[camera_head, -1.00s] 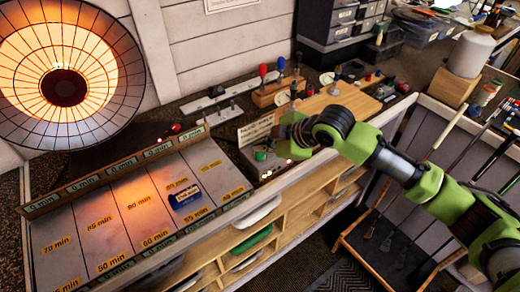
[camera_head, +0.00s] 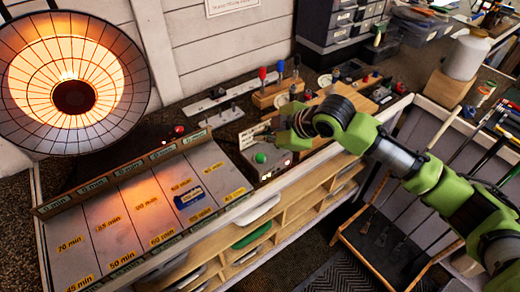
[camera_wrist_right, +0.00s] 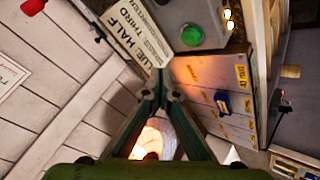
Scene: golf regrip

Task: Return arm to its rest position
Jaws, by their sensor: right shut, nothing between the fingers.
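My right arm, green and black, comes in from the right in the head view. Its gripper (camera_head: 288,133) is above and beside a grey box with a green button (camera_head: 260,158). In the wrist view the two fingers of the right gripper (camera_wrist_right: 168,92) meet at the tips with nothing between them. The green button (camera_wrist_right: 192,35) shows above the fingertips there, apart from them. My left gripper is in neither view.
A glowing heat lamp (camera_head: 72,95) stands at the left. A board with time labels (camera_head: 125,212) holds a small blue block (camera_head: 189,198). Behind the gripper are upright tools (camera_head: 280,68) and a wooden panel (camera_head: 355,92). Clubs and a rack stand at the right.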

